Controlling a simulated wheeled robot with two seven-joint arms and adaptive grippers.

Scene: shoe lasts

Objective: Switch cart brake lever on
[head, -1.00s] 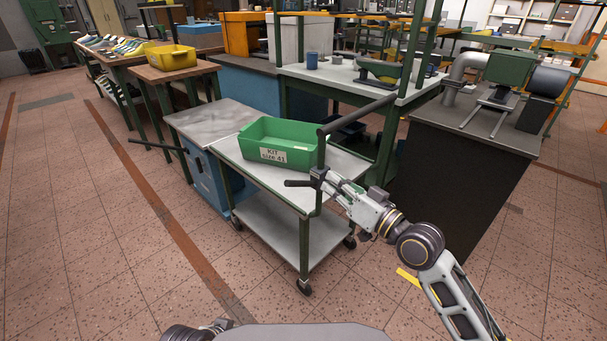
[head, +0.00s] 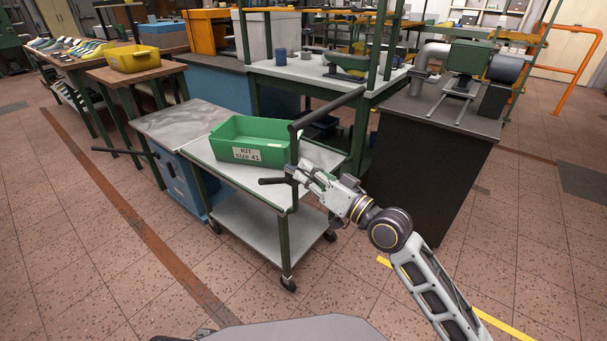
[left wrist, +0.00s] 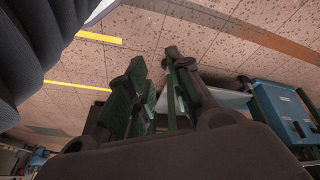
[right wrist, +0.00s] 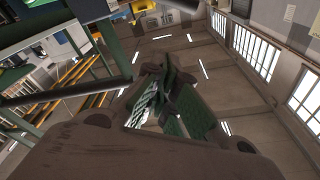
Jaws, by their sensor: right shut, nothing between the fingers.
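The cart (head: 250,172) is a grey-topped trolley with green posts, a lower shelf and castors. Its black push bar (head: 325,109) rises at the right end. A short black lever (head: 271,181) sticks out leftward at the cart's near right post; I take it for the brake lever. My right gripper (head: 292,171) is shut and empty at that post, by the lever's right end; I cannot tell whether they touch. Its closed fingers show in the right wrist view (right wrist: 166,80). My left gripper (left wrist: 156,65) is open and empty, pointing over the floor.
A green bin (head: 222,152) labelled KIT size 41 stands on the cart. A blue cabinet (head: 178,180) with a black bar is left of it. A dark machine stand (head: 425,170) and a green-framed bench (head: 300,75) stand behind. Floor in front is clear.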

